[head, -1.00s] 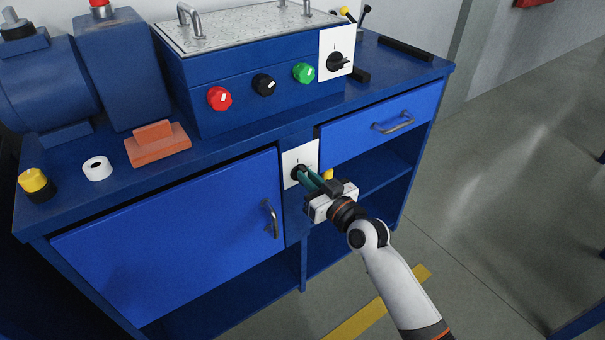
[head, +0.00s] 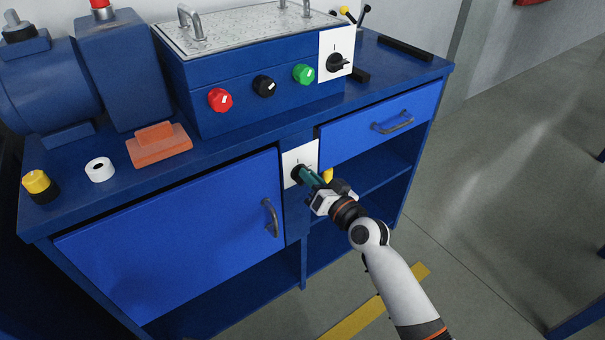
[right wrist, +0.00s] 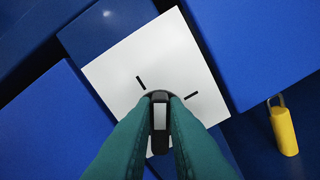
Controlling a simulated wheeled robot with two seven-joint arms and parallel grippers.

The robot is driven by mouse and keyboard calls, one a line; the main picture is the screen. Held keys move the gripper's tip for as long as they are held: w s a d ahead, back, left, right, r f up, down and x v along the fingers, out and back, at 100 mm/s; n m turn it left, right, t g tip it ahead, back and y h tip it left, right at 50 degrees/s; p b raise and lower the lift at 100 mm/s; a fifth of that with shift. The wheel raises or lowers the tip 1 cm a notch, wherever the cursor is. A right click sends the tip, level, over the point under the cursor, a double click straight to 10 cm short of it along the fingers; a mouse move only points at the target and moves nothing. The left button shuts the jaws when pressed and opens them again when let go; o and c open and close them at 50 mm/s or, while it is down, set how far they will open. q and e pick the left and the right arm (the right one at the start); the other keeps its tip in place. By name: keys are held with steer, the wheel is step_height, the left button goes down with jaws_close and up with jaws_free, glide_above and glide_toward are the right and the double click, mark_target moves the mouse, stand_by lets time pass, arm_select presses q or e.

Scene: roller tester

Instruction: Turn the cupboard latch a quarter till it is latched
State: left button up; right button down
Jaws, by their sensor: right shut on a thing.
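The cupboard latch is a black knob (head: 297,172) on a white plate (head: 312,152), right of the cupboard door (head: 180,225). My right gripper (head: 306,175) has teal fingers shut on the knob. In the right wrist view the knob (right wrist: 160,112) sits between the fingertips (right wrist: 160,108). The white plate (right wrist: 120,70) there looks tilted and carries two black marks, one upper left of the knob and one to its right. The knob's handle points between these marks, nearer the upper-left one. The fingers hide the plate's lower part. My left gripper is not in view.
A yellow padlock (head: 328,174) hangs just right of the plate; it also shows in the right wrist view (right wrist: 284,128). The door handle (head: 270,217) is to the lower left, the drawer handle (head: 393,123) to the upper right. Open shelves lie below.

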arm_select(q)
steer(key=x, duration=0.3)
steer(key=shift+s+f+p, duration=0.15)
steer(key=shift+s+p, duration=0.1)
steer(key=shift+p, duration=0.15)
arm_select(e)
steer(key=m, duration=0.5)
steer(key=shift+w+d+f+m, duration=0.1)
steer(key=shift+d+f+m, duration=0.1)
steer(key=shift+f+m, duration=0.15)
